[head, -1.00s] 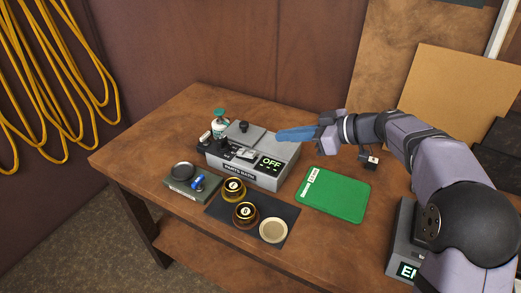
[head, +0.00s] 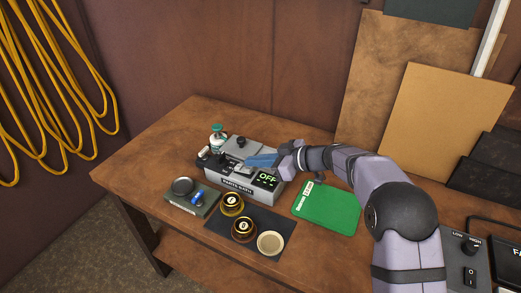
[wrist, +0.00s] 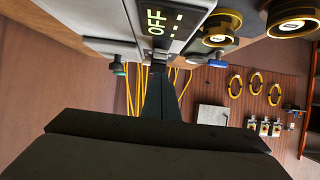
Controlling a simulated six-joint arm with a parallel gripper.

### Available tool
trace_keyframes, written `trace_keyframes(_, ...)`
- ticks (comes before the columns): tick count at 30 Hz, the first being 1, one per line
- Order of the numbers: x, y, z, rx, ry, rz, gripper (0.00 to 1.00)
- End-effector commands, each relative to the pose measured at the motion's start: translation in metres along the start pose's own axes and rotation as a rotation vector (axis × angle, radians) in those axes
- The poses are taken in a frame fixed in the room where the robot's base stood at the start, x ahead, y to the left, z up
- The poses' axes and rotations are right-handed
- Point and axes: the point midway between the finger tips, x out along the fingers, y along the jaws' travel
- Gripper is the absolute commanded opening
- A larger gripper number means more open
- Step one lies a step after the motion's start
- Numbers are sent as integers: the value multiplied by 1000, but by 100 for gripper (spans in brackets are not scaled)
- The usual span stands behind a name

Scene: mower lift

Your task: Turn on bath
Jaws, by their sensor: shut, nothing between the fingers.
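The parts bath (head: 237,186) is a grey box with a dark control panel on the wooden table. Its display (head: 267,179) reads OFF in green; the display (wrist: 157,22) also shows at the top of the wrist view. In the wrist view the shut fingers (wrist: 161,100) point toward the bath's edge.
A green mat (head: 326,208) lies right of the bath. In front, a dark mat (head: 222,235) holds two gold-rimmed round pieces and a beige dish (head: 270,243). A small grey tray (head: 190,204) stands at left, a teal-topped bottle (head: 216,137) behind. A control box (head: 466,262) is at right.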

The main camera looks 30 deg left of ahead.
Motion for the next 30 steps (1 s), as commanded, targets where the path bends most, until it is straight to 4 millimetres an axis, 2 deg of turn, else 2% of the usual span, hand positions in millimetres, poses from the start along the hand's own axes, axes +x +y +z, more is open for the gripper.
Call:
trace_keyframes(8, 4, 0, 17, 1, -1, 0, 0)
trace_keyframes(30, 7, 1, 27, 0, 50, 3, 0)
